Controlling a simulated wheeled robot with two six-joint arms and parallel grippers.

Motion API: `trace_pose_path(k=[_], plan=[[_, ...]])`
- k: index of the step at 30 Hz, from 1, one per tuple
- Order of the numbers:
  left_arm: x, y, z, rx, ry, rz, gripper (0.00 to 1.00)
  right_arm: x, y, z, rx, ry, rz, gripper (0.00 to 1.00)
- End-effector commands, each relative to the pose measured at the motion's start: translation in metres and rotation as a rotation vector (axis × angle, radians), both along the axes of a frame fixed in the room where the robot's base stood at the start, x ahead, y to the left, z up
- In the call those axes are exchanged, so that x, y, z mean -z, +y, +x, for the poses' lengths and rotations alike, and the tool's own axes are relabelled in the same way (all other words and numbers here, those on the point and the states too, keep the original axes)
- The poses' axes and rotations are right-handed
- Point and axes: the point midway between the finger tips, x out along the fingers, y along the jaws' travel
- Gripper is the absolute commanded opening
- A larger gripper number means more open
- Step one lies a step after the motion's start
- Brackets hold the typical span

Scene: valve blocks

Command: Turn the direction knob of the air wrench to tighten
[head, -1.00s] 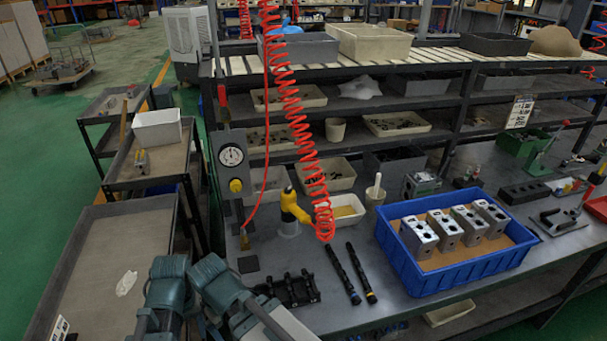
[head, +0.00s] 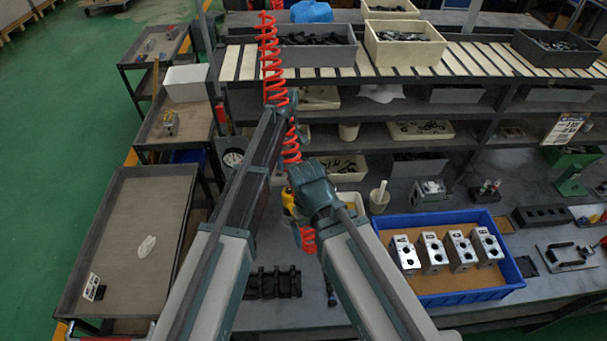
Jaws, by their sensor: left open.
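The yellow air wrench (head: 289,201) stands on the workbench below the red coiled hose (head: 270,50). It is mostly hidden behind my right arm, and its direction knob cannot be made out. My left arm reaches forward and up from the lower left. Its small dark gripper (head: 291,108) is open beside the hose, above and beyond the wrench; whether it touches the hose cannot be told. My right arm comes from the lower right, and its teal joint covers the space just right of the wrench. The fingers of my right gripper cannot be made out.
A blue tray (head: 456,297) with several metal valve blocks stands to the right. A black rack (head: 272,284) lies on the bench in front. Shelves with bins (head: 405,45) rise behind. A grey cart (head: 130,235) stands on the left.

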Motion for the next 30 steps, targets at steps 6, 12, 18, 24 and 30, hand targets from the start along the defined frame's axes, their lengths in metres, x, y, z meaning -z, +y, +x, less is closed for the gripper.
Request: trace_pose_path(k=[6,12,18,24,30], plan=[[0.003,0.0,0.0,-0.001,0.0,0.0,0.62,0.003,0.0,0.0,0.0,0.0,0.0,1.0],[0.016,0.0,0.0,0.001,0.0,0.0,0.62,0.016,0.0,0.0,0.001,-0.001,0.0,1.0],[0.04,0.0,0.0,0.001,0.0,0.0,0.62,0.04,0.0,0.0,0.002,-0.002,0.001,1.0],[0.069,0.0,0.0,0.002,0.0,0.0,0.62,0.069,0.0,0.0,0.001,-0.002,0.0,1.0],[0.097,0.0,0.0,0.002,0.0,0.0,0.62,0.097,0.0,0.0,-0.006,-0.002,-0.001,1.0]])
